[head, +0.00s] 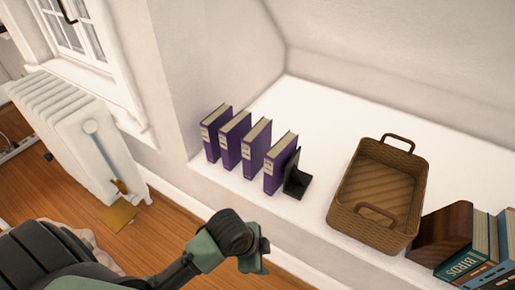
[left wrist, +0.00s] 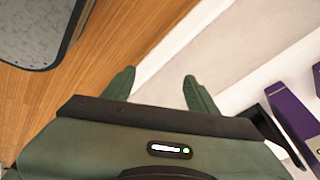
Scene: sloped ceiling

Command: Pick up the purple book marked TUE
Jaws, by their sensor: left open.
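Several purple books (head: 252,155) stand upright in a row on the white ledge, with pale labels on their spines. The labels are too small to read, so I cannot tell which one says TUE. A black bookend (head: 298,182) stands at the right end of the row. My left gripper (head: 258,262) is in front of the ledge, below and apart from the books. In the left wrist view its two green fingers (left wrist: 158,85) are spread with nothing between them. Part of a purple book (left wrist: 295,122) shows at the right there. My right gripper is not in view.
A wicker basket (head: 345,210) with two handles sits on the ledge (head: 320,125) right of the bookend. A dark brown block (head: 443,235) and teal books (head: 480,255) stand further right. A white radiator (head: 75,130) is at the left above the wooden floor.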

